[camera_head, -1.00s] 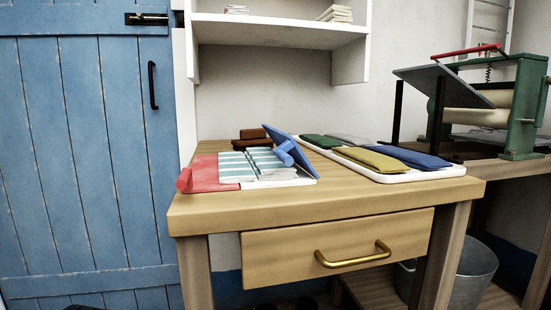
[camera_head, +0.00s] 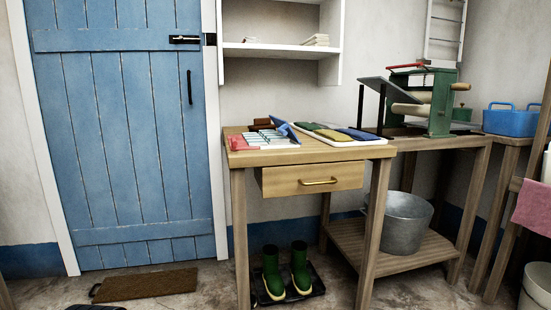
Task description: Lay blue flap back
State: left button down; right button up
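The blue flap (camera_head: 284,128) stands tilted up at the right end of a small board on the wooden table. A rounded blue piece sits on its face. The red flap (camera_head: 237,143) lies low at the left end of the board. Between them is a striped white and teal surface (camera_head: 266,138). Neither of my grippers is in view.
A white tray (camera_head: 369,142) with green, yellow and blue pads lies to the right. The wooden table (camera_head: 310,154) has a drawer. A green roller press (camera_head: 441,103) stands on a bench further right. Open floor lies in front, with a mat (camera_head: 147,284) and green boots (camera_head: 300,268).

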aim_at(284, 127)
jog(key=u, duration=0.15)
jog(key=k, duration=0.35)
jog(key=z, duration=0.9)
jog(key=i, duration=0.85)
jog(key=u, duration=0.55)
jog(key=i, duration=0.65)
jog(key=u, duration=0.7)
